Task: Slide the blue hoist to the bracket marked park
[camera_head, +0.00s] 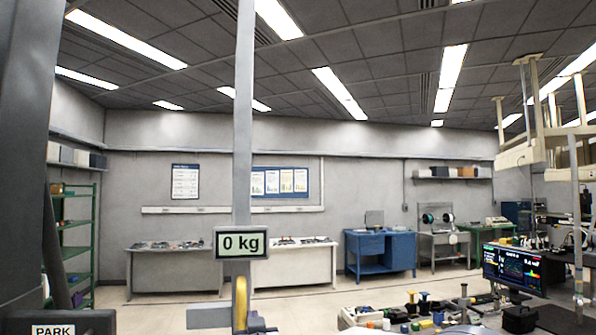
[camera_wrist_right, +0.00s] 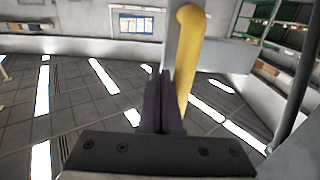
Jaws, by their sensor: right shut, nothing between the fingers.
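The sign marked PARK (camera_head: 53,330) is at the bottom left of the head view, cut off by the frame edge, on a dark grey part. I cannot make out a blue hoist body in either view. A vertical grey post (camera_head: 243,120) carries a display reading 0 kg (camera_head: 241,243). A yellow upright piece (camera_head: 240,303) is below the display; a yellow bar (camera_wrist_right: 190,60) also shows in the right wrist view. My right gripper (camera_wrist_right: 163,85) is shut and empty, its dark fingers close beside the yellow bar; I cannot tell if they touch. My left gripper is not in view.
A wide dark grey column (camera_head: 22,150) fills the left edge. A green shelf (camera_head: 78,240), grey and white benches and a blue desk (camera_head: 380,252) stand along the back wall. A monitor (camera_head: 512,266) and cluttered worktop are at the lower right. The middle floor is clear.

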